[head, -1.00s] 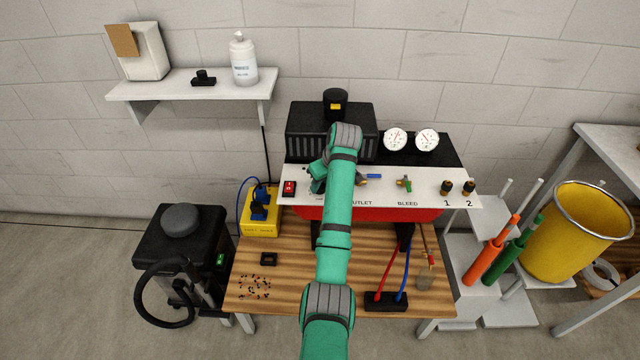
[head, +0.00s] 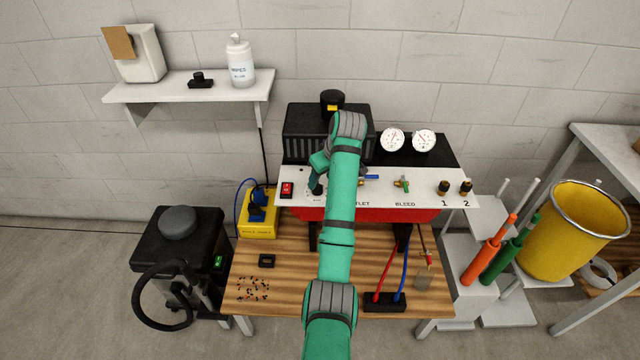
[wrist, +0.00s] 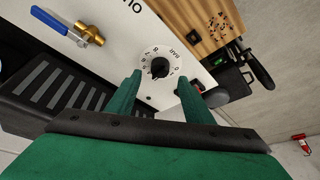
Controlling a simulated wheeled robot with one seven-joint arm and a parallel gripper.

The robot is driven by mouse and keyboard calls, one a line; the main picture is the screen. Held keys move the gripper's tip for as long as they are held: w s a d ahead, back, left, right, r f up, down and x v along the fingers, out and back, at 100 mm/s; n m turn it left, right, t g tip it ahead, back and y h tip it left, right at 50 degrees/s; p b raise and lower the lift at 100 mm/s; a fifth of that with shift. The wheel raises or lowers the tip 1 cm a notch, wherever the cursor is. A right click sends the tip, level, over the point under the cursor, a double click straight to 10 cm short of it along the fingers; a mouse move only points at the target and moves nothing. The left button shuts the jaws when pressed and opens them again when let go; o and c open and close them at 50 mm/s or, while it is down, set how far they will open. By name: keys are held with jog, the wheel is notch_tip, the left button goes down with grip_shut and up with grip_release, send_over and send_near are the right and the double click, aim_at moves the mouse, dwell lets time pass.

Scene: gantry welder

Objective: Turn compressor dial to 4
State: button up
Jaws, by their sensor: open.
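The compressor (head: 370,212) is a red unit with a white front panel, standing on the wooden table. Its dial (wrist: 159,67) is a round black knob ringed by numbers on the white panel in the wrist view. My gripper (wrist: 159,86) is open, with one green finger on each side of the dial in that view. I cannot tell whether the fingers touch the knob. The dial's exact setting is too small to read.
A red switch (head: 287,189) sits just left of my gripper on the panel. A blue-handled valve (head: 370,178) and a bleed valve (head: 402,184) are to the right. Two gauges (head: 408,140) stand above. A yellow box (head: 258,226) is left of the compressor.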

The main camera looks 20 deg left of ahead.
jog(key=v, duration=0.5)
jog(key=shift+r, duration=0.4)
